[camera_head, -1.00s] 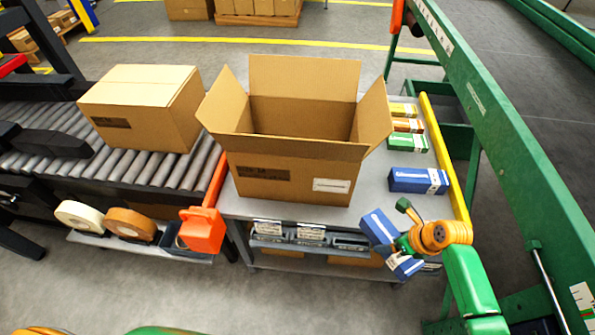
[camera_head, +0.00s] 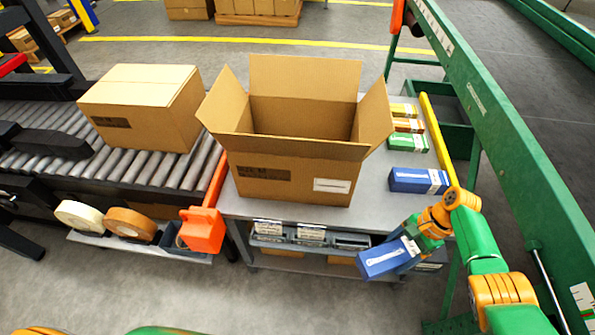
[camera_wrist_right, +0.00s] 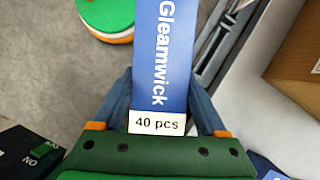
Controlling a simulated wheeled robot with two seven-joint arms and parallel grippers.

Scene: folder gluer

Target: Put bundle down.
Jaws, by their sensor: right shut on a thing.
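A blue bundle (camera_head: 388,258) with a white band is held in my right gripper (camera_head: 408,248), in front of the table's front right edge. In the right wrist view the bundle (camera_wrist_right: 162,60) shows "Gleamwick" and a "40 pcs" label between the two fingers of the right gripper (camera_wrist_right: 165,105). Another blue bundle (camera_head: 415,180) lies on the grey table (camera_head: 300,217) at its right side. Green (camera_head: 405,142), orange (camera_head: 408,125) and yellow (camera_head: 402,110) bundles lie behind it. My left gripper is not in view.
An open carton (camera_head: 290,170) stands on the table. A closed carton (camera_head: 140,105) sits on the roller conveyor (camera_head: 60,150) at left. A yellow rail (camera_head: 440,140) and green machine frame (camera_head: 500,140) bound the right side. The table's front right is bare.

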